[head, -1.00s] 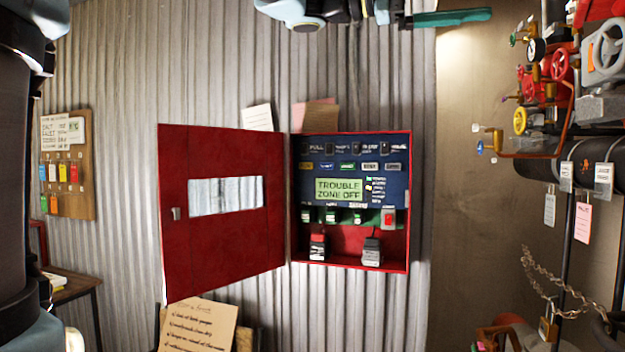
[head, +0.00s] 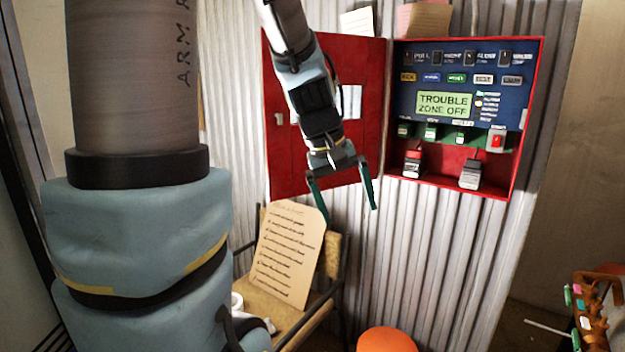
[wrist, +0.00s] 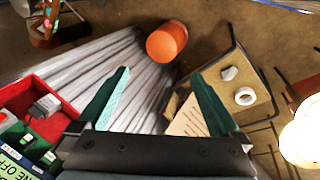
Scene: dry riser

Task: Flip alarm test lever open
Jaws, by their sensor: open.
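The red alarm box (head: 517,170) is on the corrugated wall at the upper right in the head view. It holds a blue panel with a screen (head: 444,104) reading TROUBLE ZONE OFF. A small red switch (head: 496,140) sits at the panel's lower right. I cannot read which part is the alarm test lever. My gripper (head: 345,207) is open and empty, pointing down, left of and below the box. In the wrist view the box (wrist: 50,97) is at the lower left.
The box's red door (head: 370,75) hangs open to the left, behind my arm. Below it a chair (head: 325,300) holds a handwritten board (head: 288,254). An orange round object (head: 386,340) stands at the bottom. The wall below the box is free.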

